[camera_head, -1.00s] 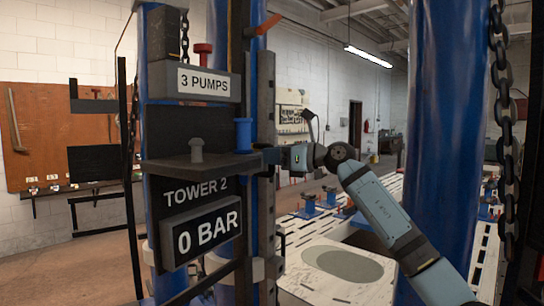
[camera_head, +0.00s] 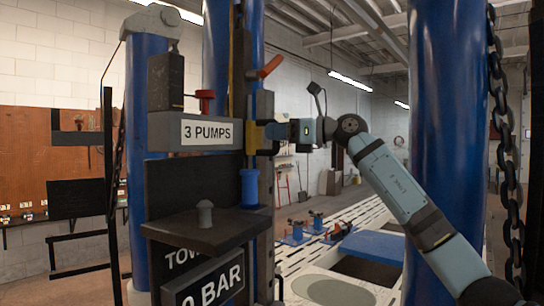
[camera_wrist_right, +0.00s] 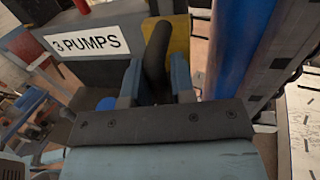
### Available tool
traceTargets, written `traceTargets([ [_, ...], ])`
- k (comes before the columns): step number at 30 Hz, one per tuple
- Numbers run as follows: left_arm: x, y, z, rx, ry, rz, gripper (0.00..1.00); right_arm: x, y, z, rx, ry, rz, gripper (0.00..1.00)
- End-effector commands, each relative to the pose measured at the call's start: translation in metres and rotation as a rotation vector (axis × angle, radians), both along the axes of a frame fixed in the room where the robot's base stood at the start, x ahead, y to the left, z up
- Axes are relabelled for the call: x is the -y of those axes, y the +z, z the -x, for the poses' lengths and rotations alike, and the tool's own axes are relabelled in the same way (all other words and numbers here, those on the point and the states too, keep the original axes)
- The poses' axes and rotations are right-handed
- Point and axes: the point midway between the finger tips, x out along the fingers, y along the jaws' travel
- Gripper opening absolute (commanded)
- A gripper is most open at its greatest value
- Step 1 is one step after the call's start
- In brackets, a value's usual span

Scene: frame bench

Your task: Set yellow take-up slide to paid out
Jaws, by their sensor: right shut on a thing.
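The yellow take-up slide (camera_head: 251,137) shows as a small yellow block on the tower's upright, just right of the "3 PUMPS" sign. In the right wrist view the yellow slide (camera_wrist_right: 179,38) is behind a dark, curved handle (camera_wrist_right: 156,48). My right gripper (camera_head: 274,132) reaches the slide from the right, level with the sign. In the right wrist view its two blue-grey fingers (camera_wrist_right: 157,82) are shut on the dark handle, one on each side. The fingers and handle hide part of the slide. My left gripper is in no view.
The "3 PUMPS" box (camera_head: 195,132) is left of the slide. Below are a blue knob (camera_head: 249,187) and a dark shelf with a grey knob (camera_head: 205,213). A red-orange lever (camera_head: 270,67) is above. A thick blue column (camera_head: 447,120) stands close to my right arm.

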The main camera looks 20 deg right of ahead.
Motion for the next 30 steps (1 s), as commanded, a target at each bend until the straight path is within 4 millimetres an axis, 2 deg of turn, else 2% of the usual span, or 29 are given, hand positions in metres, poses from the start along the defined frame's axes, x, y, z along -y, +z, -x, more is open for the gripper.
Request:
traceTargets([
  [1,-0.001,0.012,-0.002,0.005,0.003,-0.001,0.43,0.001,0.018,0.000,0.003,-0.004,0.002,0.00],
  [3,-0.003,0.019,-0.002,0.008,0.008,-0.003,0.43,0.001,0.030,0.000,0.001,-0.005,0.001,0.00],
  [9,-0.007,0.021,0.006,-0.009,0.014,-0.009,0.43,0.001,0.052,0.000,-0.001,-0.005,0.002,0.00],
  [24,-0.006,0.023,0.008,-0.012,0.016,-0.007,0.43,0.002,0.061,0.001,0.003,-0.006,-0.003,0.00],
  [25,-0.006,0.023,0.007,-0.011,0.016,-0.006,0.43,0.002,0.061,0.001,0.003,-0.006,-0.003,0.26],
  [27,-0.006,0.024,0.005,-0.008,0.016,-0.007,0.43,0.002,0.061,0.001,0.002,-0.006,-0.003,0.42],
  [30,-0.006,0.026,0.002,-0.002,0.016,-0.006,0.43,0.002,0.059,0.000,0.000,-0.006,-0.001,0.43],
])
